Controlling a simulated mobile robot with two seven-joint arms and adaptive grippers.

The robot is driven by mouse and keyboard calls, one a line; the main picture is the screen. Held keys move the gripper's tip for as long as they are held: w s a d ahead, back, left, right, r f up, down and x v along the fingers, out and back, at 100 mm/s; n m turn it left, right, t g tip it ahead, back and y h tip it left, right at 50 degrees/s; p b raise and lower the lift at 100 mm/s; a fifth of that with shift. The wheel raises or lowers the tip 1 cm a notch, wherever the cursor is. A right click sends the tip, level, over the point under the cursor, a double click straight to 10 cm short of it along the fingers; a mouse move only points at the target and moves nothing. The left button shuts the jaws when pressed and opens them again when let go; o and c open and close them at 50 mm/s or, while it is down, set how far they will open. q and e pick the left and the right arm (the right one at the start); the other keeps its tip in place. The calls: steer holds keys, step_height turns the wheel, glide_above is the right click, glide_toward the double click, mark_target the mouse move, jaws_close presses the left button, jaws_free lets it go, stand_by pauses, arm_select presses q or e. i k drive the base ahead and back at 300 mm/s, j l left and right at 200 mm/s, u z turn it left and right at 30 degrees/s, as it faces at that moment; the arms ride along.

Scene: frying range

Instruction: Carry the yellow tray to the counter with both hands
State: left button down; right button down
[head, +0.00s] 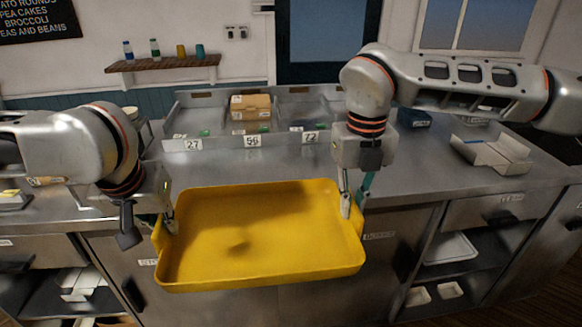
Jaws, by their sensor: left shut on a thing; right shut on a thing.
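The yellow tray (240,277) is in the middle of the head view, empty and roughly level. It is in front of the metal counter (245,166), and its far rim overlaps the counter's front edge in the picture. My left gripper (168,222) is shut on the tray's left end. My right gripper (350,205) is shut on the tray's right end near the far corner. The tray hides part of the cabinet fronts behind it. I cannot tell the exact gap between tray and counter.
Metal bins with number cards (252,141) stand along the counter's back, one with a cardboard box (250,107). An open white carton (492,152) and a dark blue box (413,118) are on the right. The counter's middle is clear. Open shelves (455,270) are below right.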

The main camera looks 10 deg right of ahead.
mark_target(258, 175)
steer(key=i, duration=0.9)
